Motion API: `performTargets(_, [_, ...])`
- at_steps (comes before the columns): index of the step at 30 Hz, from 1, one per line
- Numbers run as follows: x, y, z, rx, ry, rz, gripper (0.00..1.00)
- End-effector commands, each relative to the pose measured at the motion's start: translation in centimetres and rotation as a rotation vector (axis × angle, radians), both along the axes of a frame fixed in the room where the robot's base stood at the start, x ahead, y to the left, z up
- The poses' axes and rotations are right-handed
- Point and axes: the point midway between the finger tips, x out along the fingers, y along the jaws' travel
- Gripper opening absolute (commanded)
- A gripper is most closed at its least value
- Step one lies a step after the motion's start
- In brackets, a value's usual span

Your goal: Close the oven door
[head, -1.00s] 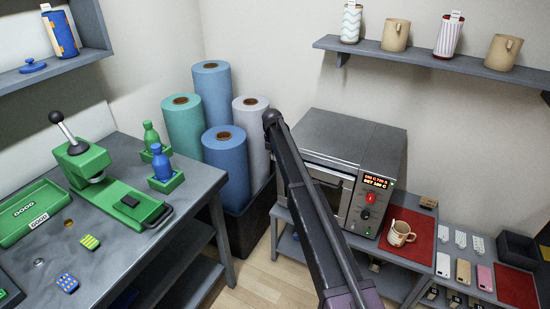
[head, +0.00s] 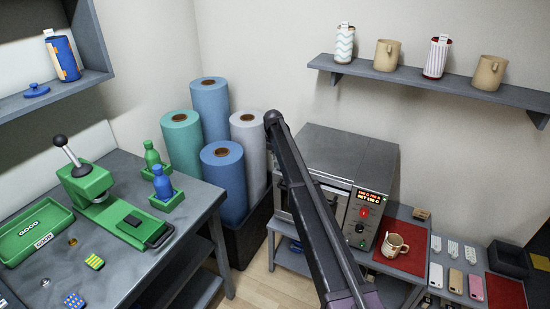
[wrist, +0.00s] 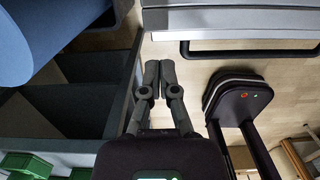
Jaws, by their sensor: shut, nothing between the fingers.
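The oven (head: 350,150) is a grey metal box on a low table, seen right of centre in the head view. Its control panel with a lit display and red knob faces front. My arm crosses in front of the oven door (head: 334,198) and hides much of it, so I cannot tell whether it is fully shut. In the wrist view, a grey metal panel with a horizontal handle bar (wrist: 250,49) runs along the top. My gripper (wrist: 158,66) is shut and empty, just below and left of that handle, apart from it. The head view does not show my gripper.
Tall rolls (head: 210,105) stand in a dark bin to the left. A bench with a green press (head: 85,180) is at far left. Wooden floor shows below.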

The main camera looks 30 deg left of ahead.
Motion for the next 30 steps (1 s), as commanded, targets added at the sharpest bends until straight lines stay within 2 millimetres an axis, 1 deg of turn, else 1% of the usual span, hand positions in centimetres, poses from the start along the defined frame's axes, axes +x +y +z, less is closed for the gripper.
performTargets(6, [0.0,0.0,0.0,0.0,0.0,-0.001,0.0])
performTargets(7, [0.0,-0.1,0.0,0.0,0.0,-0.001,0.03])
performTargets(8, [0.1,-0.1,0.0,0.0,0.0,-0.001,0.12])
performTargets(9, [0.0,-0.1,-0.1,-0.001,-0.001,-0.002,0.24])
performTargets(11, [0.0,-0.2,-0.2,-0.001,-0.005,-0.009,0.42])
performTargets(12, [-0.1,-0.3,-0.3,-0.002,-0.011,-0.016,0.54])
performTargets(13, [-0.1,-0.5,-0.5,-0.003,-0.017,-0.024,0.57])
performTargets(17, [-0.6,-1.4,-1.5,-0.01,-0.062,-0.09,0.57])
performTargets(20, [-1.0,-2.5,-2.6,-0.011,-0.12,-0.174,0.57])
performTargets(24, [-1.8,-4.5,-4.3,0.0,-0.234,-0.322,0.57])
performTargets(30, [-2.9,-7.5,-6.3,0.06,-0.419,-0.546,0.57])
